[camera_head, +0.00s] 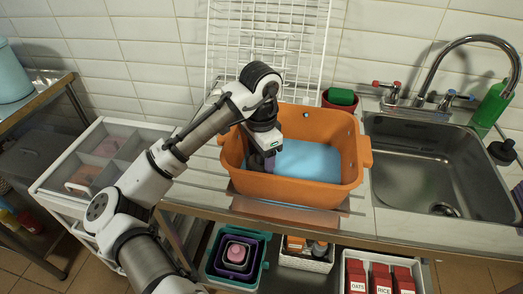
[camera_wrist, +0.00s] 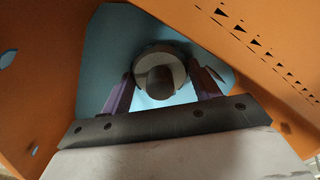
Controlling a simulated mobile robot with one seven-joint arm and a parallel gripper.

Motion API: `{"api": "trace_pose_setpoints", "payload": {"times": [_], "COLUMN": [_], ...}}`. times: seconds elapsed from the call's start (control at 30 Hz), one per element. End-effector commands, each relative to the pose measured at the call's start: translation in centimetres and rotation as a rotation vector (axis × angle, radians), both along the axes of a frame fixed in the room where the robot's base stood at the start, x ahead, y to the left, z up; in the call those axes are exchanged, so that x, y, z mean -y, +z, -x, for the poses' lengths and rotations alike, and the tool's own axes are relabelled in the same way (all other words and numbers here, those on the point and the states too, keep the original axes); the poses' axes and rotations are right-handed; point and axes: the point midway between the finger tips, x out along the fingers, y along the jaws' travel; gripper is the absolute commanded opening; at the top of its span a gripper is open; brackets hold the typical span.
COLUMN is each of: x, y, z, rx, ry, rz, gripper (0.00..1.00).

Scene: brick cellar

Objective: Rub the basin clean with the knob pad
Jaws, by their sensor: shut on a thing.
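The orange basin (camera_head: 290,190) stands on the counter left of the sink, with a light blue floor inside. Its orange wall (camera_wrist: 260,50) and blue floor (camera_wrist: 105,45) also fill much of the wrist view. My gripper (camera_head: 268,160) reaches down into the left part of the basin. In the wrist view its two purple fingers (camera_wrist: 158,92) are shut on the dark knob of a round, pale pad (camera_wrist: 148,57). The pad is close to the blue floor; I cannot tell whether it touches. In the head view the pad is hidden behind the basin's front wall and my gripper.
A metal sink (camera_head: 430,165) with a tap (camera_head: 470,42) is to the right. A white wire rack (camera_head: 265,45) stands behind the basin. A red holder with a green sponge (camera_head: 341,97) is at the basin's back right. A green bottle (camera_head: 492,103) stands beyond the sink.

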Motion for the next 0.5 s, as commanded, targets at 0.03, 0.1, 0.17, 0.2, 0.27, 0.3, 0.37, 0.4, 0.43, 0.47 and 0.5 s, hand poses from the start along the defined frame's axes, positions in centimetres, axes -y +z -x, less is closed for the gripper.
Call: {"api": "trace_pose_setpoints", "payload": {"times": [0.03,0.1,0.17,0.2,0.27,0.3,0.37,0.4,0.43,0.47,0.5], "x": [0.1,0.3,0.4,0.4,0.5,0.6,0.7,0.8,0.8,0.8,0.8], "y": [0.1,0.0,0.0,0.0,0.0,-0.1,-0.1,-0.1,-0.2,-0.2,-0.2], "z": [0.5,1.2,1.7,2.1,2.6,2.9,3.4,3.6,3.7,3.8,4.0], "rx": [-0.002,-0.003,-0.004,-0.004,-0.004,-0.004,-0.004,-0.004,-0.004,-0.004,-0.004], "ry": [-0.003,-0.003,-0.004,-0.003,-0.002,-0.003,-0.004,-0.003,-0.002,-0.002,-0.003], "rz": [0.000,-0.001,0.000,0.000,0.000,0.000,0.000,0.000,-0.001,-0.001,-0.001], "gripper": [0.43,0.43,0.43,0.43,0.43,0.43,0.43,0.43,0.43,0.43,0.43]}}
